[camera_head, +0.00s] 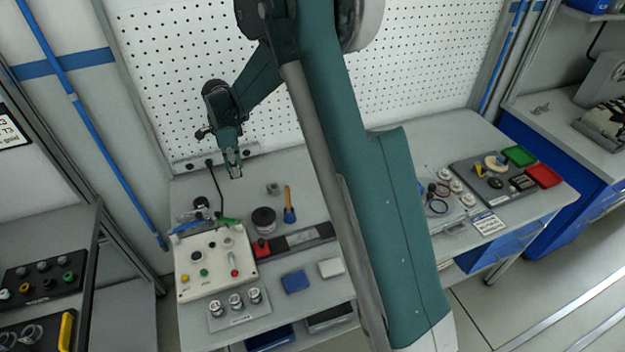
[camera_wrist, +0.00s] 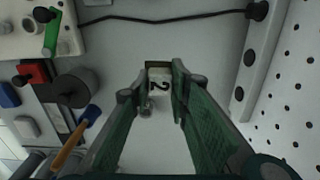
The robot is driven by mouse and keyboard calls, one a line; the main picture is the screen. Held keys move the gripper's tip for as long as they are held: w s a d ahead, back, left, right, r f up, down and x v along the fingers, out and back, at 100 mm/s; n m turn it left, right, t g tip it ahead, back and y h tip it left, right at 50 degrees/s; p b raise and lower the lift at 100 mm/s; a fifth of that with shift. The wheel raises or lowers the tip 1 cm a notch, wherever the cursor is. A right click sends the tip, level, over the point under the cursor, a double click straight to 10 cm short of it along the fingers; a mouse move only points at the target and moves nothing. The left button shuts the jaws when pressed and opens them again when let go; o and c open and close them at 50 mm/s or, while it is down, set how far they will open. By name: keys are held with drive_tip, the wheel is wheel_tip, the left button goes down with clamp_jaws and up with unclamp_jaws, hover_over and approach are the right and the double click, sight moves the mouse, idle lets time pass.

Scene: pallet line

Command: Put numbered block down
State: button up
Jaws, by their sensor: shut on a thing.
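My gripper (camera_head: 234,172) is above the back of the workbench, near the pegboard, with its fingers pointing down. In the wrist view my gripper (camera_wrist: 160,92) is shut on a pale block (camera_wrist: 158,76) that shows a dark number 2. The block sits between the two fingertips. Grey bench surface shows around it in the wrist view, and I cannot tell how high above the bench it is. In the head view the block is too small to make out between the fingers.
A white control panel (camera_head: 212,269) with buttons stands at the front left of the bench. A dark round pot (camera_head: 264,219) and a wooden-handled tool (camera_head: 289,209) stand to the right. A black cable (camera_wrist: 160,18) crosses the wrist view. The pegboard (camera_head: 170,90) bounds the back.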

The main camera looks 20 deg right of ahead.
drive_tip(key=s+d, duration=0.3)
drive_tip(key=d, duration=1.3)
drive_tip(key=s+d, duration=0.3)
drive_tip(key=d, duration=1.3)
drive_tip(key=shift+d+r+b, duration=0.2)
drive_tip(key=shift+d+b, duration=0.2)
drive_tip(key=shift+b, duration=0.05)
drive_tip(key=shift+f, duration=3.15)
drive_tip(key=shift+f, duration=1.85)
drive_tip(key=shift+f+b, duration=0.2)
drive_tip(key=shift+b, duration=0.15)
drive_tip(key=o, duration=0.9)
